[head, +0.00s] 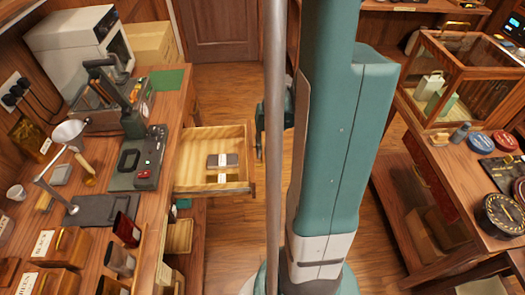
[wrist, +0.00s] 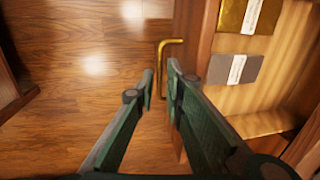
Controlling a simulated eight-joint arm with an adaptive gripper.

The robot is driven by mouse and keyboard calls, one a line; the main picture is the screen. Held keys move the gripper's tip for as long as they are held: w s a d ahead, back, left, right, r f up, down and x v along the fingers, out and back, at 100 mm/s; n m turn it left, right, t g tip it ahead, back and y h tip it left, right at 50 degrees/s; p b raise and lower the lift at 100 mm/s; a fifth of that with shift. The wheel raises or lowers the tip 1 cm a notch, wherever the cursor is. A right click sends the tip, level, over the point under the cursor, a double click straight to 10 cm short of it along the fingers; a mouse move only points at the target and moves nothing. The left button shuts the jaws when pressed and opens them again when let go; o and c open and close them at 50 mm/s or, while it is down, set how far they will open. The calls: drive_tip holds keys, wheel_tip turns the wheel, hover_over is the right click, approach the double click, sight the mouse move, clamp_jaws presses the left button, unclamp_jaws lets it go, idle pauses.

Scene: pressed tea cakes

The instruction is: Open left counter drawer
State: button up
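The left counter drawer (head: 212,184) is pulled well out from the counter in the head view, its light wood inside showing. Its front edge faces the aisle. In the wrist view the drawer (wrist: 290,85) is at the right, with its brass handle (wrist: 161,72) on the front. My gripper (wrist: 160,76) is open, its green fingers a little apart with the handle bar showing between their tips; I see no clear contact. In the head view my gripper (head: 260,145) is just beyond the drawer front, partly hidden by the grey pole.
Labelled packets (head: 222,160) lie in the drawer. The left counter (head: 155,215) carries a scale, a press and jars near its edge. A right counter (head: 455,165) holds a glass case. Wood floor (wrist: 90,60) is clear in the aisle.

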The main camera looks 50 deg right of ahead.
wheel_tip(320, 180, up, 10)
drive_tip(key=s+d, duration=0.1)
drive_tip(key=shift+s, duration=0.25)
idle(0.5)
drive_tip(key=shift+d+r, duration=0.1)
idle(0.6)
drive_tip(key=w+a+r+n+t, duration=0.1)
drive_tip(key=a+r, duration=0.4)
drive_tip(key=a, duration=0.6)
drive_tip(key=w+a+r+n+t+h, duration=0.1)
drive_tip(key=a+r+n+t, duration=0.2)
drive_tip(key=a, duration=0.8)
drive_tip(key=w+a+r+n+t, duration=0.1)
drive_tip(key=a+r+n, duration=0.3)
drive_tip(key=a+r, duration=0.3)
drive_tip(key=a, duration=0.4)
drive_tip(key=shift+n+t, duration=0.4)
drive_tip(key=shift+a, duration=0.1)
